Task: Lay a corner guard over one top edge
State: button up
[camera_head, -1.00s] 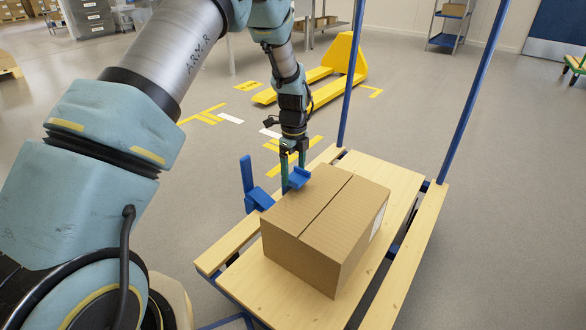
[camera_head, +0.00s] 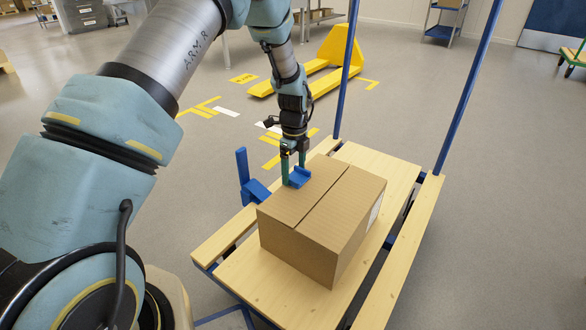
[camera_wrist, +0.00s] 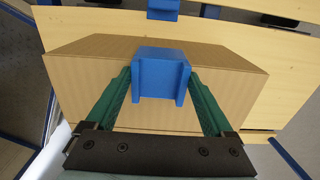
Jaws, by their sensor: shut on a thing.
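A blue corner guard (camera_head: 299,177) with an angled shape is held between the fingers of my gripper (camera_head: 294,160). In the wrist view the guard (camera_wrist: 161,72) sits between the two green fingers (camera_wrist: 160,100), which are shut on it. A closed brown cardboard box (camera_head: 320,210) stands on the wooden deck. The guard is at the box's far left top edge in the head view. The box also fills the middle of the wrist view (camera_wrist: 90,90). I cannot tell whether the guard touches the box.
The slatted cart deck (camera_head: 265,285) has blue uprights (camera_head: 470,95) at its far side. A blue bracket-like piece (camera_head: 250,183) stands left of the box. A yellow pallet jack (camera_head: 325,65) is on the floor behind. Bare deck shows right of the box.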

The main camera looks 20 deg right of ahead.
aim_at(295, 177)
jog(key=shift+s, duration=0.1)
jog(key=o, duration=1.1)
notch_tip(295, 177, up, 11)
jog(key=p, duration=0.2)
jog(key=w+a+r+n, duration=0.1)
jog(key=a+r+n, duration=0.2)
jog(key=a+n, duration=0.45)
jog(key=w+a+r+n, duration=0.1)
jog(key=a+r+n, duration=0.35)
jog(key=a, duration=0.65)
jog(key=s+a+r+n+t, duration=0.1)
jog(key=s+a+r+n, duration=0.1)
jog(key=s+a+n, duration=0.5)
jog(key=s+a+r+n+t, duration=0.1)
jog(key=s+a+n, duration=0.3)
jog(key=a+n, duration=0.6)
notch_tip(295, 177, up, 28)
jog(key=a+p, duration=0.2)
jog(key=p, duration=2.6)
jog(key=shift+s, duration=0.25)
